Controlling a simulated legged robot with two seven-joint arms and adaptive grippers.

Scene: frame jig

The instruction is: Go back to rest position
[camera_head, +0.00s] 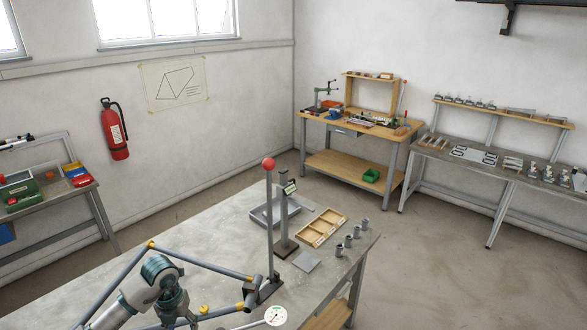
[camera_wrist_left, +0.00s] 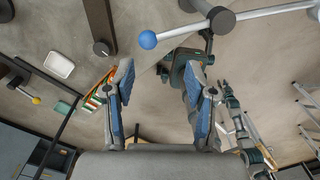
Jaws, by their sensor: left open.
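My left arm shows at the bottom of the head view, grey with teal joints; its fingers cannot be made out there. In the left wrist view my left gripper (camera_wrist_left: 160,70) is open, with two blue-padded fingers apart and nothing between them. A tube frame with yellow joints (camera_head: 200,261) lies around my left arm in the head view. In the left wrist view a blue ball (camera_wrist_left: 148,40) on a grey rod is beyond the fingertips. A grey and teal arm, seemingly my right arm, shows at the right of that view; its jaws are too small to read.
The grey bench (camera_head: 200,238) carries a post with a red ball (camera_head: 268,163), a second grey post, a wooden divided tray (camera_head: 323,228), several small metal cylinders and a white dial (camera_head: 275,315). A wooden workbench (camera_head: 345,165) and a long side table stand behind. The floor between is clear.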

